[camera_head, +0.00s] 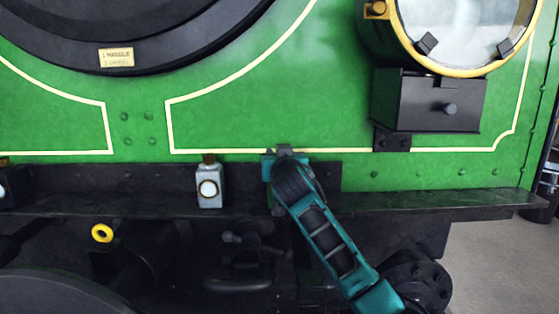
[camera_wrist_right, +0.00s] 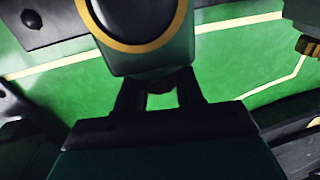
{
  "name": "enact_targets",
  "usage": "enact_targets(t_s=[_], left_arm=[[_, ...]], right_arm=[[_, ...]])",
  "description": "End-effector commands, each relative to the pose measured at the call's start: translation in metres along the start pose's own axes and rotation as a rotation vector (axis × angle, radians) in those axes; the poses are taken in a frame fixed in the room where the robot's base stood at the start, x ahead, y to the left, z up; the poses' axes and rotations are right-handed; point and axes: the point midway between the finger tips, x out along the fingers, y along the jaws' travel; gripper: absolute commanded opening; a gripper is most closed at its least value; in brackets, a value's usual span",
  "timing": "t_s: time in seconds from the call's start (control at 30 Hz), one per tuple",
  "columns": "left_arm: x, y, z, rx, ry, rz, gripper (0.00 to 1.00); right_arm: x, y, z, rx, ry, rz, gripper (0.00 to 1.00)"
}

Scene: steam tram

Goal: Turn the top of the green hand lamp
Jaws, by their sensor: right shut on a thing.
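The green hand lamp (camera_wrist_right: 152,62) fills the top middle of the wrist view, with a dark round lens ringed in yellow. My right gripper (camera_wrist_right: 160,86) reaches it with one finger on each side and is shut on it, near a small brown part between the fingers. In the head view my right gripper (camera_head: 284,160) is at the dark ledge, below the cream line. My own arm hides most or all of the lamp there. I cannot tell how far its top is turned. My left gripper is out of view.
A grey-white lamp (camera_head: 209,188) with a brown top stands on the ledge (camera_head: 420,200) to the left. Another lamp is cut off at the left edge. A large brass-rimmed headlamp (camera_head: 465,30) on a black box (camera_head: 425,100) juts out at upper right. The ledge right of my arm is clear.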

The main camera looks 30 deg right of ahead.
Motion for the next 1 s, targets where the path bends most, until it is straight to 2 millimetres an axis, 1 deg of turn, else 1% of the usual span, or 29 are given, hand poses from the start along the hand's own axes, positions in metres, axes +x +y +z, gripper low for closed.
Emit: enact_targets(t_s=[0.03,0.3,0.77,0.8,1.0], left_arm=[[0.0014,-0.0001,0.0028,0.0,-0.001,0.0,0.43],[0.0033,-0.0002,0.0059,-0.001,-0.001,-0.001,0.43],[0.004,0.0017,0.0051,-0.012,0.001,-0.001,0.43],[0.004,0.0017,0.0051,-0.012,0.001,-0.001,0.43],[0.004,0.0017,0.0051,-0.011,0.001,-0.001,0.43]], right_arm=[[0.0,-0.0014,0.0018,0.004,-0.002,0.02,0.07],[0.0004,-0.0002,0.0005,0.0,0.0,0.097,0.07],[0.0004,-0.0001,-0.0002,-0.001,0.001,0.11,0.07],[0.0004,-0.0001,-0.0002,-0.001,0.001,0.109,0.38],[0.0004,-0.0001,-0.0003,-0.001,0.002,0.109,0.57]])
